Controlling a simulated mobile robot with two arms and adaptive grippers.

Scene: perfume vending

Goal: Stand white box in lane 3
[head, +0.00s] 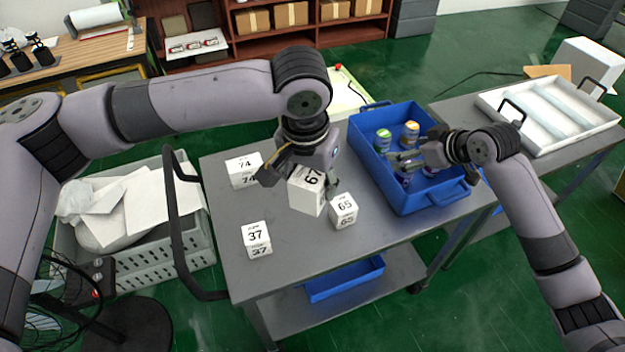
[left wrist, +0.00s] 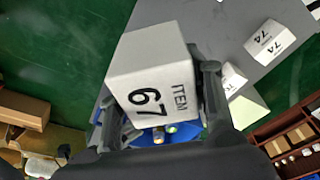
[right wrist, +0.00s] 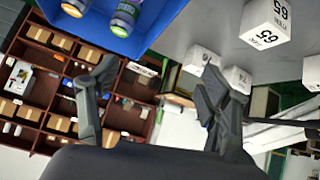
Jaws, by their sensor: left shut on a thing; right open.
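My left gripper (head: 298,176) is shut on a white box marked 67 (head: 306,196), held tilted above the grey table. The left wrist view shows this box (left wrist: 158,75) between the fingers. My right gripper (head: 400,162) is open over the blue bin and holds nothing that I can see. A white tray with long lanes (head: 490,100) lies at the right; no lane numbers are readable.
The blue bin (head: 432,200) holds several cans, including a green one (head: 383,137) and a yellow one (head: 410,132). A black handle (head: 173,235) rises at the table's left end. A grey crate (head: 150,262) with white pieces stands beyond it. The table's front middle is clear.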

